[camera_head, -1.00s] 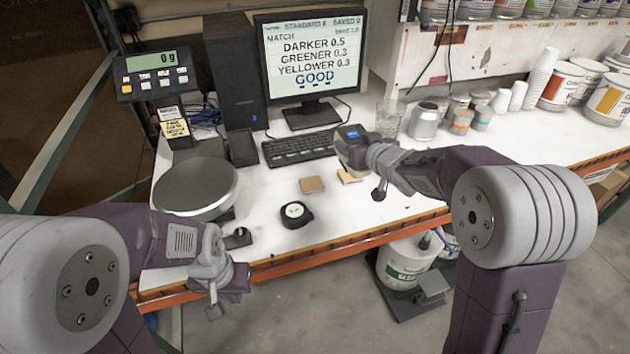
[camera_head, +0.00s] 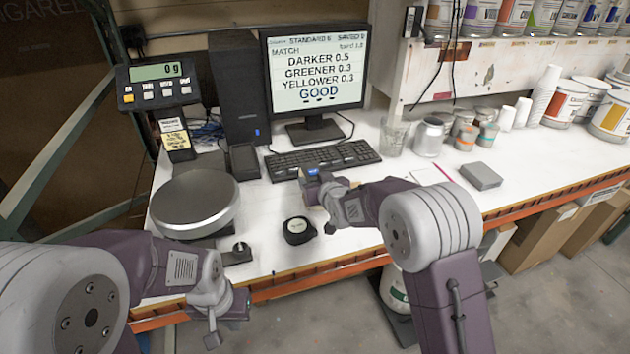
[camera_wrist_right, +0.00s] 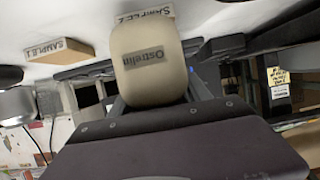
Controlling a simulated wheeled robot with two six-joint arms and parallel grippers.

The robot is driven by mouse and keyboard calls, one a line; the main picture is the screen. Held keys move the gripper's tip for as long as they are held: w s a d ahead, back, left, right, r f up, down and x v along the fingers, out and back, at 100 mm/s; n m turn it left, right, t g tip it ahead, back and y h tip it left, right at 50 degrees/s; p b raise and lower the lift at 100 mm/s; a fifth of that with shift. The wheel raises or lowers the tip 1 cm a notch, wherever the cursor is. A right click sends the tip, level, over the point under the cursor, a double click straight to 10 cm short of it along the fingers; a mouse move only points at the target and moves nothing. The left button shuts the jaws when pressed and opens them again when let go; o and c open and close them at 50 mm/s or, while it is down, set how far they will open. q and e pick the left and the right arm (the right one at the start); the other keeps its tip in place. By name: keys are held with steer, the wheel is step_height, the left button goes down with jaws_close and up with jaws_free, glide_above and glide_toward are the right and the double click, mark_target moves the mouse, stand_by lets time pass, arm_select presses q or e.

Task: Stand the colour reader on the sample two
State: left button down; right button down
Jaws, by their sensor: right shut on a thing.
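The colour reader (camera_head: 312,178), a small device with a blue screen, is in my right gripper (camera_head: 324,188), above the table in front of the keyboard. In the right wrist view its beige body (camera_wrist_right: 150,65) reads "Ostrefin". The sample two block (camera_wrist_right: 147,13) shows as a labelled edge just beyond the reader, mostly hidden by it; I cannot tell whether they touch. The sample one block (camera_wrist_right: 60,51) lies apart to the left there. In the head view the reader and my right gripper largely cover the samples. My left gripper (camera_head: 224,312) hangs off the table's front edge; its jaw opening is unclear.
A round black puck-like thing (camera_head: 298,230) lies in front of the reader. The scale (camera_head: 194,205) stands at left, the keyboard (camera_head: 322,160) behind. A glass (camera_head: 394,136), a grey flat box (camera_head: 481,176) and several cans stand to the right.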

steer(key=c, duration=0.9)
jaws_free()
steer(key=shift+f, duration=0.1)
steer(key=o, duration=0.4)
steer(key=shift+s, duration=0.1)
steer(key=shift+r, duration=0.25)
steer(key=v, duration=1.2)
steer(key=shift+b, duration=0.35)
